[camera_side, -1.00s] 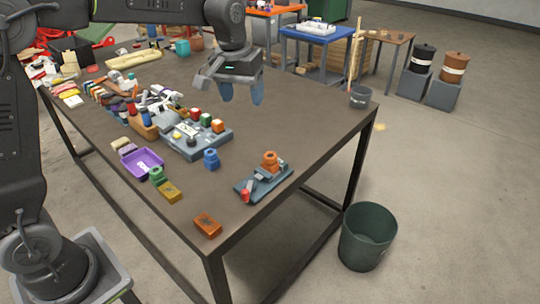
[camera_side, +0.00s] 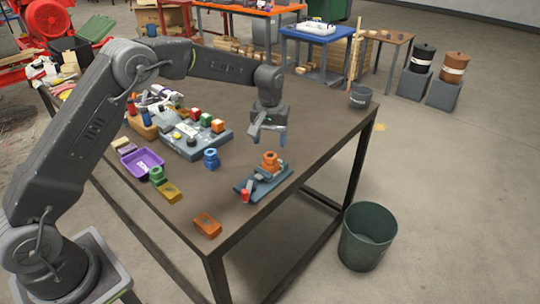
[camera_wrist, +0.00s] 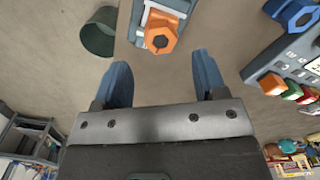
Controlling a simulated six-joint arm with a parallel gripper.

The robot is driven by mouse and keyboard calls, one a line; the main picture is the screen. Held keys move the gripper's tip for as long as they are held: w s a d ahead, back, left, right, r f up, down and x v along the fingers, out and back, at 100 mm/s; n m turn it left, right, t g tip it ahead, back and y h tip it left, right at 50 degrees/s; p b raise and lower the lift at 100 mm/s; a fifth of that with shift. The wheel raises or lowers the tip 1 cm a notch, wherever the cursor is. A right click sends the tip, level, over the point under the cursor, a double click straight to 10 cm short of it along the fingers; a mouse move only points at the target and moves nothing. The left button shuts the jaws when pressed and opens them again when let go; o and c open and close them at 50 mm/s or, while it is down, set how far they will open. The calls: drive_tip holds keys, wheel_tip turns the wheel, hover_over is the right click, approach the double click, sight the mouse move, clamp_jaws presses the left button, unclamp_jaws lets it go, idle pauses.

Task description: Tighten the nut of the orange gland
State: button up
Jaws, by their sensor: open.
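The orange gland (camera_side: 270,161) stands upright on a small grey-blue base plate (camera_side: 252,187) near the table's front right edge. In the wrist view the orange gland (camera_wrist: 161,34) shows from above, with a hexagonal nut and a round opening, just beyond my fingertips. My gripper (camera_side: 268,138) is above and slightly behind the gland in the side view, pointing down and apart from it. The wrist view shows its two blue fingers spread with nothing between them (camera_wrist: 162,75). A red-tipped part (camera_side: 245,196) sits at the plate's near left end.
A blue gland-like fitting (camera_side: 211,158) stands left of the plate, beside a grey panel (camera_side: 205,146) with coloured blocks. An orange block (camera_side: 207,225), yellow block (camera_side: 170,193) and purple tray (camera_side: 148,161) lie nearer. A grey cup (camera_side: 360,96) stands at the far right corner.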

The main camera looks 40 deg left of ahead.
sight(270, 156)
wheel_tip(270, 156, down, 6)
drive_tip(key=shift+f, duration=0.15)
idle(0.3)
drive_tip(key=c, duration=0.9)
